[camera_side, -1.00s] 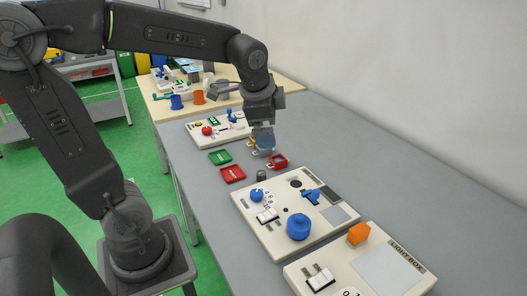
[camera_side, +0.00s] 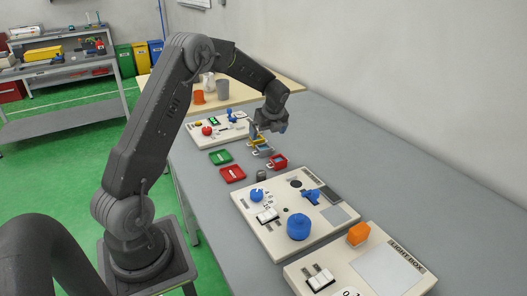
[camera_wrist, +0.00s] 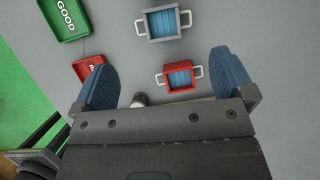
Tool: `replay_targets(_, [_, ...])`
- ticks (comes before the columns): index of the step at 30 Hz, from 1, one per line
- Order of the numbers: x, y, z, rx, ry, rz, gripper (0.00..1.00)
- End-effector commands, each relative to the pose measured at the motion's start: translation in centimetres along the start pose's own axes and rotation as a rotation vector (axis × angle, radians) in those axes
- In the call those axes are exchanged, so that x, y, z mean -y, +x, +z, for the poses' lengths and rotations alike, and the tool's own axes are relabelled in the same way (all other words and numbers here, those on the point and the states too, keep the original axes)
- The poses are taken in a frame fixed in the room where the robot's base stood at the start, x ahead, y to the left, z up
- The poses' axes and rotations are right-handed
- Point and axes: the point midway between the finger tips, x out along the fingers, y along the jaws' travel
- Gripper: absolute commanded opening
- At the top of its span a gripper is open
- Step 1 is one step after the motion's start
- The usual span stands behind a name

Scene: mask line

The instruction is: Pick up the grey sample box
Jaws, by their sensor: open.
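The grey sample box (camera_wrist: 150,37) is a small open box with a blue inside and white side handles. It stands on the bench at the top of the wrist view and shows small in the side view (camera_side: 262,153). My gripper (camera_wrist: 163,63) is open, with its two blue fingers spread and nothing between them. In the side view my gripper (camera_side: 268,128) hangs above and a little behind the grey box, apart from it. A red box (camera_wrist: 162,80) with a blue inside stands beside the grey one, between my fingers in the picture but below them.
A green GOOD tray (camera_wrist: 68,33) and a red tray (camera_side: 232,173) lie left of the boxes. A yellow item (camera_side: 257,142) is behind the grey box, partly hidden. A dark cylinder (camera_side: 261,175) and a control panel (camera_side: 280,232) are nearer. The bench right of the boxes is clear.

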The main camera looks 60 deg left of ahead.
Motion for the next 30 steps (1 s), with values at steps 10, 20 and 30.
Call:
replay_targets(10, [0.0, 4.7, 0.0, 0.000, -0.002, 0.000, 1.00])
replay_targets(20, [0.3, 8.7, 0.2, -0.001, -0.003, 0.000, 1.00])
replay_targets(30, [0.4, 9.9, 0.2, 0.000, -0.003, -0.004, 1.00])
